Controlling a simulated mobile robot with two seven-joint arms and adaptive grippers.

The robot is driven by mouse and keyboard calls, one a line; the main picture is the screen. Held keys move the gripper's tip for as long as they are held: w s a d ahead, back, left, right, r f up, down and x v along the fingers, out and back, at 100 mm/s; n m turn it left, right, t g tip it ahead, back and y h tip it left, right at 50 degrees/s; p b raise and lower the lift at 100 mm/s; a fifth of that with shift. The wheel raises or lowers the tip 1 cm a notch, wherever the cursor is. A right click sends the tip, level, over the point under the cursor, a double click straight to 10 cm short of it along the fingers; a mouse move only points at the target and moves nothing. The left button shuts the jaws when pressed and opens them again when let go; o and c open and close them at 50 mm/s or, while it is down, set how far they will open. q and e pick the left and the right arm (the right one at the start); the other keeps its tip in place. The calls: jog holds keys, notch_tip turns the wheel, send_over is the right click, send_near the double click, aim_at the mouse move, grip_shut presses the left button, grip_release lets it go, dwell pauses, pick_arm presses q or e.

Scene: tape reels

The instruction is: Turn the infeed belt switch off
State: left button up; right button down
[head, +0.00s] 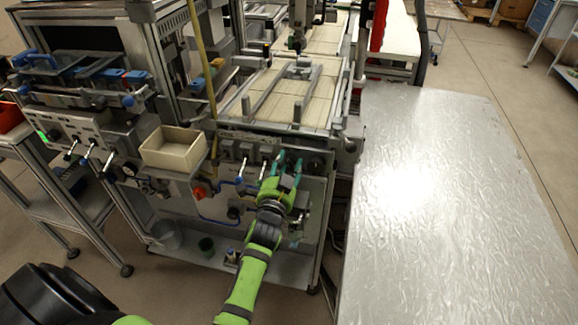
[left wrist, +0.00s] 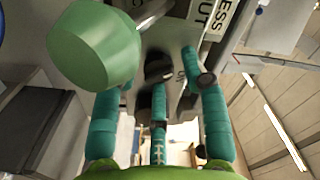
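My left gripper (head: 288,162) reaches up to the front control panel below the belt bed. In the left wrist view, its teal fingers (left wrist: 165,82) are spread apart. A black rotary knob (left wrist: 158,68) on a grey plate lies just beyond and between the fingertips. Part of a label beside the knob is visible, but I cannot read which switch it names. A large green rounded knob or handle (left wrist: 95,45) is close to the camera at upper left. In the head view, the fingers hide the part of the panel they reach. My right gripper is not in view.
To the left on the panel are a blue-tipped lever (head: 239,180), a red knob (head: 199,192) and a beige open box (head: 172,149). A white label plate (left wrist: 210,15) sits above the black knob. A bare metal table (head: 440,220) fills the right side.

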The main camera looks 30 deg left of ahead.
pick_arm(q)
jog(key=v, duration=0.7)
jog(key=shift+s, duration=0.25)
jog(key=shift+f, duration=0.15)
dwell(0.4)
